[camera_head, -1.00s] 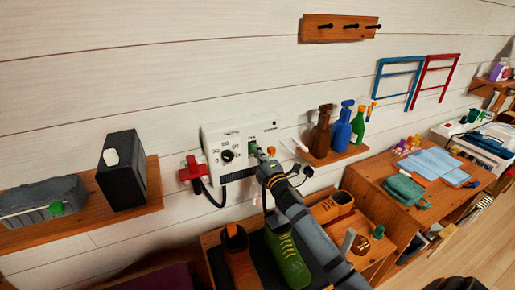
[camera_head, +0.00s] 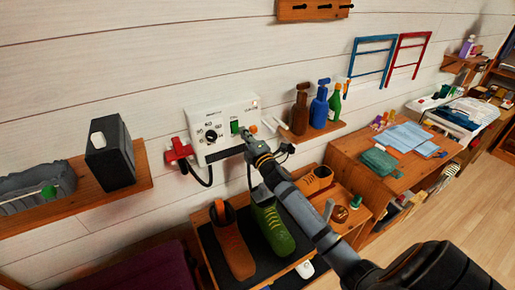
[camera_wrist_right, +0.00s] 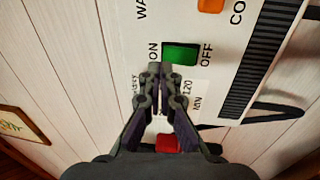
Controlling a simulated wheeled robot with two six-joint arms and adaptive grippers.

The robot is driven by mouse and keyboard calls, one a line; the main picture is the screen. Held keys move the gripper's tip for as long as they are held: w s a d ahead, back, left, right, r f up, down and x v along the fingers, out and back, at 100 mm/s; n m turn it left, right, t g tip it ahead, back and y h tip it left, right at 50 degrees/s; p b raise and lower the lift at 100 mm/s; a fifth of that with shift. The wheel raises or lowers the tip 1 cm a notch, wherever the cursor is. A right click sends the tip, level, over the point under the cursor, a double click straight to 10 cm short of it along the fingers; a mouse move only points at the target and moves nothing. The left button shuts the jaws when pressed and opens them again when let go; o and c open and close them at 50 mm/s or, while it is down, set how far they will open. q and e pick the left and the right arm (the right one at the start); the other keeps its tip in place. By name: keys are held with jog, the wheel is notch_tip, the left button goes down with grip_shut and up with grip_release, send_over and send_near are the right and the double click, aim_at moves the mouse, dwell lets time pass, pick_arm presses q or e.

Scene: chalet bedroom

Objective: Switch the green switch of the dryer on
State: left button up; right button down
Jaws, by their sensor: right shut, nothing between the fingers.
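The dryer (camera_head: 248,103) is a white control box on the plank wall, with a dial and labels. Its green switch (camera_head: 235,127) is on the front, right of the dial. In the right wrist view the switch (camera_wrist_right: 181,54) lies between the words ON and OFF. My right gripper (camera_head: 247,137) is shut and empty, with its tips at the dryer's front, just below and right of the switch. In the wrist view the fingertips (camera_wrist_right: 161,68) are at the switch's lower ON-side edge; I cannot tell whether they touch it. My left gripper is out of view.
A red holder (camera_head: 178,152) with a black cable is left of the dryer. Spray bottles (camera_head: 318,108) stand on a shelf to its right. Shoes (camera_head: 270,225) sit on a rack below. A shelf (camera_head: 143,180) with a black box is at left.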

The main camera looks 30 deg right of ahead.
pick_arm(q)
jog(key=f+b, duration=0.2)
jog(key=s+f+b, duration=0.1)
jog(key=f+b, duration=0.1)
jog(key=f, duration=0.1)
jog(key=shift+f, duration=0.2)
pick_arm(e)
jog(key=s+r, duration=0.1)
jog(key=s, duration=0.8)
jog(key=shift+s+a+r, duration=0.2)
jog(key=shift+a+r, duration=0.05)
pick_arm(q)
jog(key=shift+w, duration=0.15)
pick_arm(e)
jog(key=shift+s, duration=0.15)
